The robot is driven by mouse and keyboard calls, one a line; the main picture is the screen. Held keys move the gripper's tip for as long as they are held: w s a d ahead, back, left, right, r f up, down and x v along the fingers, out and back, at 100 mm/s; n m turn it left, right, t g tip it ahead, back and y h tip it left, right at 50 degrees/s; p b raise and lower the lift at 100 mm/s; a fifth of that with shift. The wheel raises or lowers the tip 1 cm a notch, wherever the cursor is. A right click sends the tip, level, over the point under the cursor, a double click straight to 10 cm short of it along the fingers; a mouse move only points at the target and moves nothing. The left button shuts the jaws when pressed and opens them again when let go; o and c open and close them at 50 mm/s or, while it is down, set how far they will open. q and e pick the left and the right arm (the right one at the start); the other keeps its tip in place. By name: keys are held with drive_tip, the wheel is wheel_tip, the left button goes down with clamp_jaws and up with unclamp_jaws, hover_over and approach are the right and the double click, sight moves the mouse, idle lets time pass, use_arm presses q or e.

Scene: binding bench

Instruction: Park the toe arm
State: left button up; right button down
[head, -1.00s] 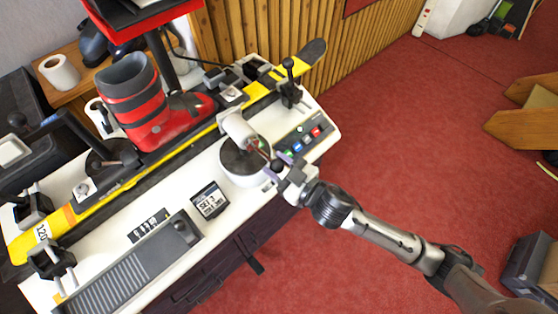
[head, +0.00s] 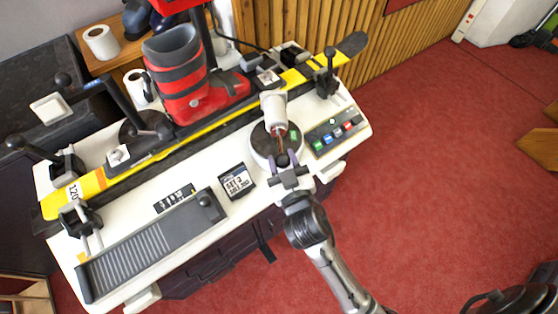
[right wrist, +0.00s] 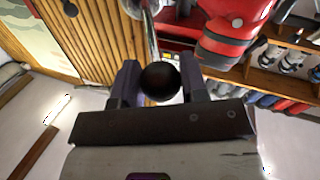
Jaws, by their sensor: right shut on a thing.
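The toe arm shows in the head view as a pale cylinder (head: 273,108) with a thin rod slanting down from it to a black ball knob (head: 283,159), above a round dark-topped base (head: 261,140). My right gripper (head: 286,165) is at the knob, its two fingers on either side of it. In the right wrist view the black knob (right wrist: 160,81) sits between the fingers of the gripper (right wrist: 160,88), with a metal rod beyond it. The gripper hides part of the knob and rod. My left gripper is not in view.
A button panel (head: 335,135) and a small sign (head: 237,182) are close by. Red floor lies right.

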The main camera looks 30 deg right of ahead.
drive_tip(key=shift+a, duration=0.15)
drive_tip(key=c, duration=0.7)
unclamp_jaws()
drive_tip(key=shift+s+a+b, duration=0.1)
drive_tip(key=shift+s+a, duration=0.15)
drive_tip(key=shift+s, duration=0.95)
drive_tip(key=shift+s+a+b, duration=0.1)
drive_tip(key=shift+s+a, duration=0.15)
drive_tip(key=shift+s, duration=1)
drive_tip(key=shift+s+a+b, duration=0.1)
drive_tip(key=shift+s+a, duration=0.15)
drive_tip(key=shift+s, duration=0.95)
